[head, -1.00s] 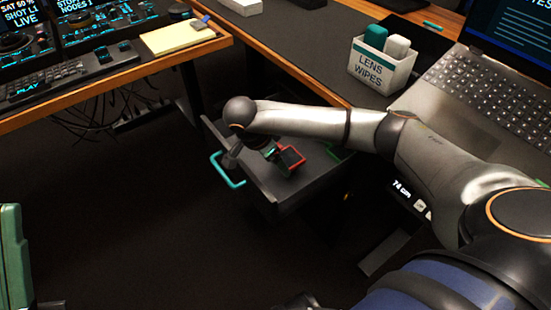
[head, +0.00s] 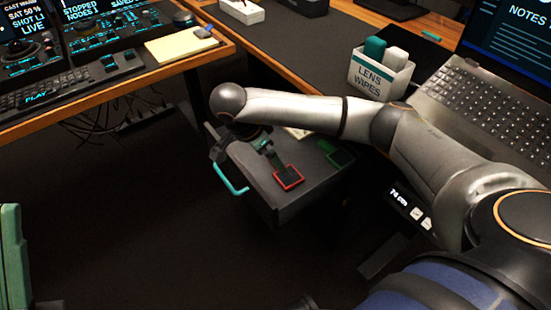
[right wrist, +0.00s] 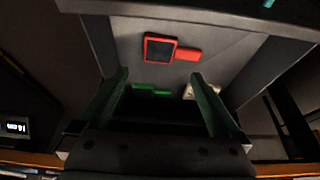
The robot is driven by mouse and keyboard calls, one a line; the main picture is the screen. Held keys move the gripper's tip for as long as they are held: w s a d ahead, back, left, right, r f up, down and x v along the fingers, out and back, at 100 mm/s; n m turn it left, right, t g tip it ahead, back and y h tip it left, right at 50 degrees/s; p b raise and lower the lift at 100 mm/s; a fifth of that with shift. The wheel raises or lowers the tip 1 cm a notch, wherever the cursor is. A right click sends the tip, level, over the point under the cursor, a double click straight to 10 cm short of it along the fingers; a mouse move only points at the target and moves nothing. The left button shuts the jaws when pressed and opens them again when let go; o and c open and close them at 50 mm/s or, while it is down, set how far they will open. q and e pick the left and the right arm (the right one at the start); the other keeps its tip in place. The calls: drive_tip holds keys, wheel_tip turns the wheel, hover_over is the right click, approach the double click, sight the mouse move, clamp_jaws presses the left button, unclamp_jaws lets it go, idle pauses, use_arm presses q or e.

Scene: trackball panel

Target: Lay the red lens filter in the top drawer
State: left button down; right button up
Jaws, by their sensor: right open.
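The red lens filter (head: 288,178), a dark square with a red frame and a tab, lies on the floor of the open drawer (head: 262,190). It also shows flat in the right wrist view (right wrist: 160,48), beyond my fingertips. My right gripper (right wrist: 159,76) is open and empty, with its green fingers apart. In the head view the right gripper (head: 272,158) reaches down over the drawer, just behind the filter. My wrist hides the drawer's back left part. The drawer has a teal handle (head: 231,181) in front. My left gripper is not in view.
A green-framed piece (head: 338,155) and a pale item (head: 298,133) also lie in the drawer. Above stand the desk, a lens wipes box (head: 379,72) and a laptop (head: 490,95). A pale green object (head: 12,260) is at the left edge. The floor before the drawer is clear.

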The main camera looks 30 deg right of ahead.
drive_tip(key=p+v, duration=0.1)
drive_tip(key=v, duration=0.5)
drive_tip(key=shift+c, duration=0.2)
idle(0.9)
